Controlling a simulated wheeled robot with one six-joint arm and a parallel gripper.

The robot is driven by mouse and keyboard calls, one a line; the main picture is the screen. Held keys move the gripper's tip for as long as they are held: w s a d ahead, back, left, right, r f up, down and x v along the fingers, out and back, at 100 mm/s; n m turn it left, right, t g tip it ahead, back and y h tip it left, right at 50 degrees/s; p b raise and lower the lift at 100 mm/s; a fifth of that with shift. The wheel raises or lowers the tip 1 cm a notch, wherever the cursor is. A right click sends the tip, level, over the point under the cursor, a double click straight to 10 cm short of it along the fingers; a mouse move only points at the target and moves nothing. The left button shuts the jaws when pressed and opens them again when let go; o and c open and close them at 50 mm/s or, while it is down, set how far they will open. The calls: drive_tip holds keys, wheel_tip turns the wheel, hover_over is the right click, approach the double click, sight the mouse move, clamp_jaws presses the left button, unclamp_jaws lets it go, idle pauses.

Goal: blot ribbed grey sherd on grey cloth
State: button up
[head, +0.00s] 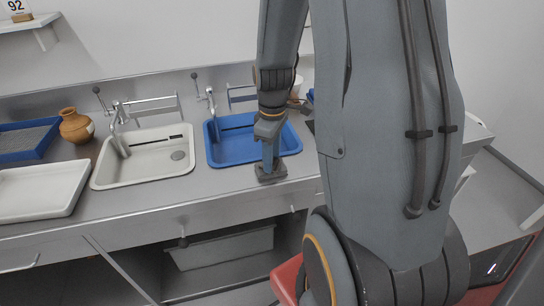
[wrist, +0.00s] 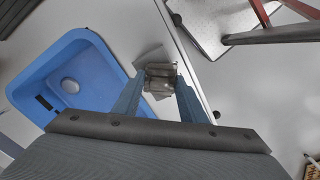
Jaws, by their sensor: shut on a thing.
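My gripper (head: 268,166) points down at the counter's front edge, just in front of the blue basin. In the wrist view my gripper (wrist: 160,82) is shut on the ribbed grey sherd (wrist: 160,72), which shows ridges between the fingertips. The grey cloth (head: 279,175) lies flat on the counter under the fingertips. Its pale edge also shows beside the sherd in the wrist view (wrist: 147,56). The sherd is down at the cloth; whether it touches is hard to tell. In the head view the fingers mostly hide the sherd.
The blue basin (head: 291,147) is right behind the gripper. A white sink (head: 105,175), an orange-brown jar (head: 76,127), a white tray (head: 42,214) and a blue tray (head: 51,148) stand to the left. My arm hides the counter's right part.

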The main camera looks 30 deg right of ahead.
drive_tip(key=shift+r, duration=0.1)
drive_tip(key=shift+r+p, duration=3.2)
drive_tip(key=shift+r, duration=0.25)
drive_tip(key=shift+f, duration=0.1)
